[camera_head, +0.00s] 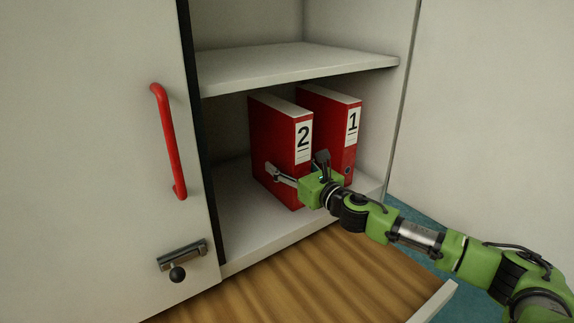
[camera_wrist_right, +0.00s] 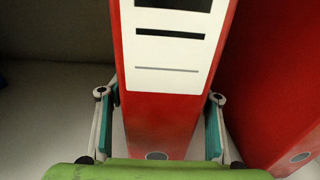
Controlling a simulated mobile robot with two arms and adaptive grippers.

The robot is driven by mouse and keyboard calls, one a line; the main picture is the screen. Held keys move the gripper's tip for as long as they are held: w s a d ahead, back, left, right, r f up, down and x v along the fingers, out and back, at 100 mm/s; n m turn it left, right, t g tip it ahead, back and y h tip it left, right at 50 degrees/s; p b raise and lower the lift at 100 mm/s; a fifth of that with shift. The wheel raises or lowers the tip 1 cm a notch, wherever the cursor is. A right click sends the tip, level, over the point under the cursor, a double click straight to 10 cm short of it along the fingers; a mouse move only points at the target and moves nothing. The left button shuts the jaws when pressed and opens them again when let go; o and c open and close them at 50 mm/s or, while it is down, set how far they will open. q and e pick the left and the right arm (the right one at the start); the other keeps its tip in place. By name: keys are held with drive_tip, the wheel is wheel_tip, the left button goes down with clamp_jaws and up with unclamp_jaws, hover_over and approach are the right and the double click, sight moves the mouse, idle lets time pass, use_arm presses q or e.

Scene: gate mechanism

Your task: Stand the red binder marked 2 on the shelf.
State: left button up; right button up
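The red binder marked 2 (camera_head: 273,140) stands upright on the cabinet's lower shelf board (camera_head: 246,235), its numbered spine facing out. My right gripper (camera_head: 296,168) is at the lower part of that spine, one finger on each side of the binder. In the right wrist view, the binder's red spine with its white label (camera_wrist_right: 160,125) lies between the fingers of the gripper (camera_wrist_right: 160,100). Narrow gaps show beside the spine, so the fingers look open and not clamped. The fingertips are partly hidden. My left gripper is not in view.
A red binder marked 1 (camera_head: 333,97) stands close to the right, with one of my fingers in the gap. An upper shelf (camera_head: 300,70) is above. A cabinet door with a red handle (camera_head: 168,140) and a latch (camera_head: 182,257) is at left. Shelf left of binder 2 is clear.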

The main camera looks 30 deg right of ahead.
drive_tip(key=s+b, duration=0.2)
drive_tip(key=s, duration=0.2)
drive_tip(key=s+d+b, duration=0.1)
drive_tip(key=s+b, duration=0.1)
drive_tip(key=s, duration=0.2)
drive_tip(key=s+b, duration=0.2)
drive_tip(key=s, duration=0.2)
drive_tip(key=shift+d+b, duration=0.35)
